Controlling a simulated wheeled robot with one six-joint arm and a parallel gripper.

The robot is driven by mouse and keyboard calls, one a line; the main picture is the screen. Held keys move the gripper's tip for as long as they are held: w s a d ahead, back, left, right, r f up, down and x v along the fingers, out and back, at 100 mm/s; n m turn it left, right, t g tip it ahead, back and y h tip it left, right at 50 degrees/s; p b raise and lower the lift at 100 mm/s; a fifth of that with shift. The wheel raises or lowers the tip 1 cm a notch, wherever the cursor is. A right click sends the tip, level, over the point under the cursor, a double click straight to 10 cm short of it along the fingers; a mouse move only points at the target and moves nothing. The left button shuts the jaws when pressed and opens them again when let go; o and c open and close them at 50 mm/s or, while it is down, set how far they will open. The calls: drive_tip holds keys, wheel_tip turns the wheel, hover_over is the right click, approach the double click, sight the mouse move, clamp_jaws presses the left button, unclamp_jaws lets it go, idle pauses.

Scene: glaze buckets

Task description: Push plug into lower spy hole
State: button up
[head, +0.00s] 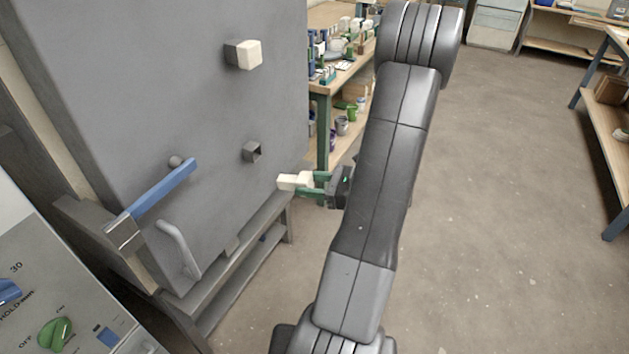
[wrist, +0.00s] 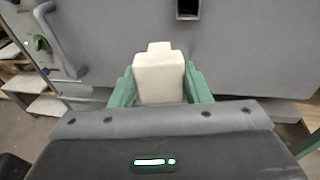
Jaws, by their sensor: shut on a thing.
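My gripper (head: 318,185) has green fingers shut on a white plug (head: 290,181). In the wrist view the plug (wrist: 158,78) sits between both fingers, its narrower end pointing away toward the kiln. The lower spy hole (head: 252,152) is an open, square, dark opening in the grey kiln door (head: 215,105). It also shows in the wrist view at the top (wrist: 188,9), ahead and a little right of the plug. The plug is apart from the hole, below and to the right of it in the head view. A second white plug (head: 246,54) sits in the upper spy hole.
A blue-handled latch (head: 160,192) and a grey curved handle (head: 178,248) stick out from the door. A control panel (head: 55,305) stands at lower left. Shelves with jars (head: 340,60) stand behind. Open floor (head: 500,180) lies to the right.

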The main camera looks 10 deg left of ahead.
drive_tip(key=w+r+m+t, duration=0.1)
drive_tip(key=w+r+m+t+b, duration=0.1)
drive_tip(key=t, duration=0.1)
drive_tip(key=shift+d+r+t+y, duration=0.1)
drive_tip(key=shift+d+t+y, duration=0.2)
drive_tip(key=shift+y, duration=0.1)
drive_tip(key=x, duration=0.6)
drive_tip(key=shift+a, duration=0.3)
drive_tip(key=shift+w+a+r, duration=0.1)
drive_tip(key=shift+w+a, duration=0.1)
drive_tip(key=shift+a, duration=0.25)
drive_tip(key=shift+x, duration=0.8)
drive_tip(key=shift+a, duration=0.15)
idle(0.3)
drive_tip(key=shift+x, duration=0.85)
drive_tip(key=shift+w+a, duration=0.1)
drive_tip(key=shift+w+a, duration=0.15)
drive_tip(key=shift+a, duration=0.35)
drive_tip(key=shift+w+a, duration=0.1)
drive_tip(key=shift+a, duration=0.05)
